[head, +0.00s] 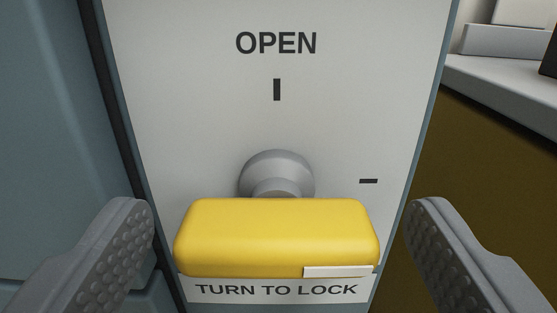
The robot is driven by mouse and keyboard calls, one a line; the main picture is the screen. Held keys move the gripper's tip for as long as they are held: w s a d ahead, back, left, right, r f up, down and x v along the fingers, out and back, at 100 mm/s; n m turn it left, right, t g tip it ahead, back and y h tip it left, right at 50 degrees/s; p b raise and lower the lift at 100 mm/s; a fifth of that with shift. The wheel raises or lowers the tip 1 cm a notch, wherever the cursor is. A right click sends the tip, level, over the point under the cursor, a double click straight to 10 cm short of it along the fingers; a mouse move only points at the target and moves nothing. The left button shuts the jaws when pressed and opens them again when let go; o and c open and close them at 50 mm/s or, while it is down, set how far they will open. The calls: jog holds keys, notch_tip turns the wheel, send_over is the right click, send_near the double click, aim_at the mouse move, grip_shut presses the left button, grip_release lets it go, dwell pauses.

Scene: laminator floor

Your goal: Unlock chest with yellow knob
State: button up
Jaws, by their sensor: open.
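The yellow knob (276,236) is a wide bar lying horizontally on a round grey hub (276,172). A white pointer strip (337,271) shows near its lower right edge. The knob sits on the chest's light grey panel (185,90), which reads OPEN at the top and TURN TO LOCK below. A vertical black mark lies under OPEN, and a horizontal one lies right of the hub. My gripper (281,232) is open, with one textured finger left of the knob and one right. Both fingers appear apart from it.
Blue-grey chest surface (45,130) fills the left side, with a dark seam beside the panel. At the right are a brown surface (490,190) and a light grey ledge (500,85) with a pale block on it.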

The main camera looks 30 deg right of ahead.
jog(key=shift+x, duration=1)
